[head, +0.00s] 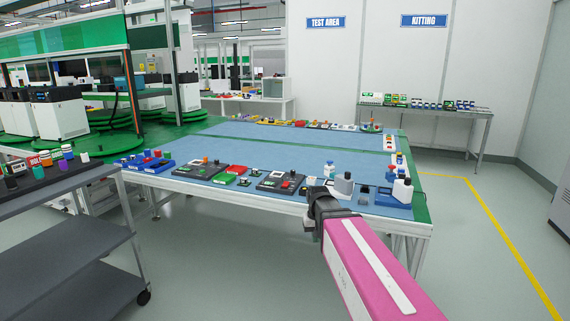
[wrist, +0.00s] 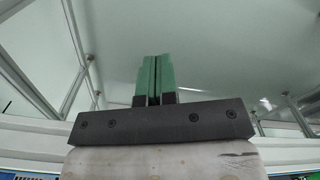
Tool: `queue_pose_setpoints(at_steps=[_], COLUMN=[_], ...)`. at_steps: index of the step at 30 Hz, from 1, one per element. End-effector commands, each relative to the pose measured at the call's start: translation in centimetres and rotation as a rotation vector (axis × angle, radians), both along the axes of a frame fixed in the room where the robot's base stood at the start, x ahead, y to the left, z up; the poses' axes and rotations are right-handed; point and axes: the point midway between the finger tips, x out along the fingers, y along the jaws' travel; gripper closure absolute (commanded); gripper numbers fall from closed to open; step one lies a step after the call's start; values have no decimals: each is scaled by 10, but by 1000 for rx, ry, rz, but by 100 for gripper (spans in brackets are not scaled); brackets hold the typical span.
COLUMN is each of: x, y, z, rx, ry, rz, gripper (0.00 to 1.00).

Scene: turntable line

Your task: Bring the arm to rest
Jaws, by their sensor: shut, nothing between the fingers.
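My arm shows in the head view as a pink link (head: 372,270) reaching up from the lower right to a dark wrist at the near edge of the blue-topped table. My gripper (wrist: 155,78) shows in the wrist view with its two green fingers together and nothing between them. Its fingertips are hard to make out in the head view.
The table (head: 270,150) carries several devices, bottles and small parts along its near edge, close to my wrist. A grey cart (head: 70,205) stands at left. Open floor (head: 475,240) lies at right. White frame bars (wrist: 85,50) show in the wrist view.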

Motion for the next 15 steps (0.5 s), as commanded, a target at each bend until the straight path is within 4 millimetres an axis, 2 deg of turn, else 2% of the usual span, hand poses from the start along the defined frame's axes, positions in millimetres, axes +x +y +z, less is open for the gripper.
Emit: queue_pose_setpoints(at_steps=[1,7,12,15], x=[-17,-61,-92,-103], y=[-11,-45,-64,-70], z=[-17,-68,-99,-109], rx=[0,0,0,0], ry=[4,3,1,-1], rz=[-10,-44,-66,-73], gripper=[100,100,100,100])
